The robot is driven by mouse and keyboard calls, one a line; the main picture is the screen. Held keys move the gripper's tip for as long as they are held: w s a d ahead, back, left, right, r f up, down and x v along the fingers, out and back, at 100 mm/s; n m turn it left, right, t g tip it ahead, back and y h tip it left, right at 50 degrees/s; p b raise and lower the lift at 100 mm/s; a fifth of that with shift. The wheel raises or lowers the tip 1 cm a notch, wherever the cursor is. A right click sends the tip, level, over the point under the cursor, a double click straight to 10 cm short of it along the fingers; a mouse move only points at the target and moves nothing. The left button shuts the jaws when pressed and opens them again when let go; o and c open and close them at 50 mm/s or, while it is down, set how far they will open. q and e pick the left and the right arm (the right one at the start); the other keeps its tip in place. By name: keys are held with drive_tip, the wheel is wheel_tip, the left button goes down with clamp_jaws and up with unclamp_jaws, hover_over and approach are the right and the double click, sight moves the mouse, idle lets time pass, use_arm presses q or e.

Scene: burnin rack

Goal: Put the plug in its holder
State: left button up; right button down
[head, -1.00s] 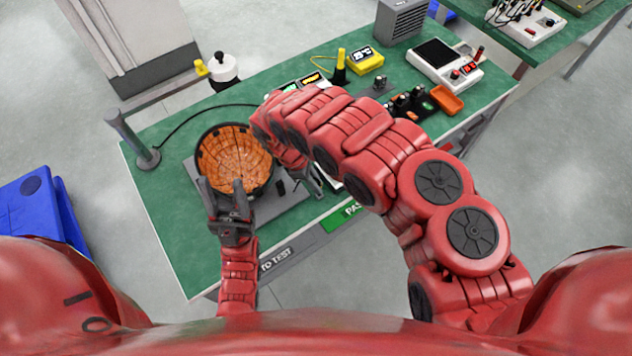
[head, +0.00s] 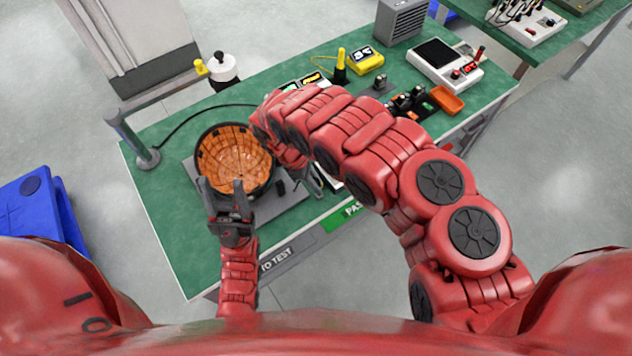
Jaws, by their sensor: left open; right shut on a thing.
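My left gripper (head: 224,192) is open, with its two dark fingers over the near rim of a round black-rimmed fixture with an orange inside (head: 232,150). Nothing shows between its fingers. My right arm reaches over the bench and bends back beside the fixture. My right gripper (head: 315,182) is mostly hidden behind that arm, just right of the fixture. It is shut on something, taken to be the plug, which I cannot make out. A small dark block (head: 281,187) sits on the grey base plate right of the fixture; I cannot tell whether it is the holder.
A black cable (head: 190,122) runs across the green bench (head: 160,205) from near a grey post (head: 146,155) and passes behind my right arm. A yellow meter (head: 366,60), an orange tray (head: 446,101) and a white instrument (head: 440,60) stand at the right. The bench's left front is clear.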

drive_tip(key=shift+f+b, duration=1)
drive_tip(key=shift+f, duration=0.2)
drive_tip(key=c, duration=0.8)
unclamp_jaws()
drive_tip(key=shift+o, duration=0.2)
drive_tip(key=shift+r, duration=0.1)
drive_tip(key=b+v, duration=0.1)
drive_tip(key=v, duration=1.6)
drive_tip(key=shift+r, duration=0.25)
